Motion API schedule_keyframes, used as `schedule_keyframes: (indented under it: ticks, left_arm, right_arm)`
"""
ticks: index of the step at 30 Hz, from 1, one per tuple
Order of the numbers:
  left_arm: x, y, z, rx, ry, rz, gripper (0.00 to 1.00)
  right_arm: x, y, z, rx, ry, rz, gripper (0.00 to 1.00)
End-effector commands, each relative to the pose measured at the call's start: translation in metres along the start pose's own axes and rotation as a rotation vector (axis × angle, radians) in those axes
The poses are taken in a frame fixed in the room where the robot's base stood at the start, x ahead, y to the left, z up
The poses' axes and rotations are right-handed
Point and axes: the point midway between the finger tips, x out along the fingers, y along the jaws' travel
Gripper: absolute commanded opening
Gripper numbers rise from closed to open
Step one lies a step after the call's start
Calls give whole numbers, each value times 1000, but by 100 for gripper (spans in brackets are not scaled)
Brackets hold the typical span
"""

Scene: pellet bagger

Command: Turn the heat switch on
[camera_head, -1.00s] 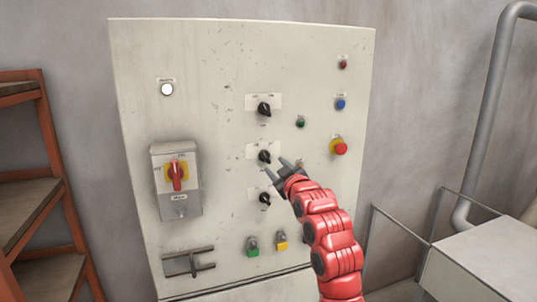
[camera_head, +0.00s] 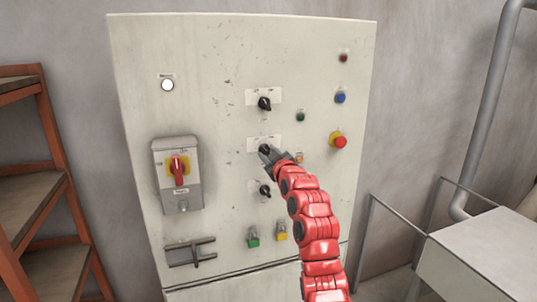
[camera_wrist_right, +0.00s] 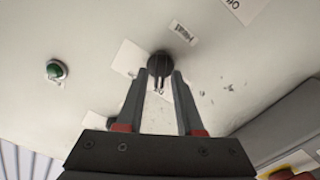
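Three black rotary knobs stand in a column on the pale panel (camera_head: 225,120), each with a small label plate too small to read. I cannot tell from the lettering which is the heat switch. My right gripper (camera_head: 267,154) is at the middle knob (camera_head: 265,148) and partly hides it. In the right wrist view, the open fingers (camera_wrist_right: 163,74) point at a black knob (camera_wrist_right: 159,65), with their tips near its two sides. A gap shows between the fingers and its narrow grip. The upper knob (camera_head: 264,104) and lower knob (camera_head: 265,190) are clear. My left gripper is out of view.
A red rotary handle (camera_head: 178,171) is on a grey box at left. A red emergency button (camera_head: 339,141), blue button (camera_head: 340,97) and green button (camera_head: 300,116) are at right. A shelf (camera_head: 35,195) stands left; a pale bench (camera_head: 485,250) stands right.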

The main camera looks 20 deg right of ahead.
Motion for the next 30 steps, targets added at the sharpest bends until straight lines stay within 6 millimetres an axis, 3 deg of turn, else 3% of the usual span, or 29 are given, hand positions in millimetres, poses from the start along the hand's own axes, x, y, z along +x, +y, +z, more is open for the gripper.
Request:
schedule_keyframes:
  ticks: [1,5,6,20,30]
  left_arm:
    - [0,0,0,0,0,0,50]
    - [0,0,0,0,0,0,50]
    - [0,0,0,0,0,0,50]
    - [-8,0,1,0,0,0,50]
    - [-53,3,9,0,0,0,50]
  right_arm:
    - [0,0,0,0,0,0,25]
    - [0,0,0,0,0,0,1]
    - [0,0,0,0,0,0,0]
    - [0,-1,3,29,-1,0,0]
    - [0,-2,8,234,1,2,0]
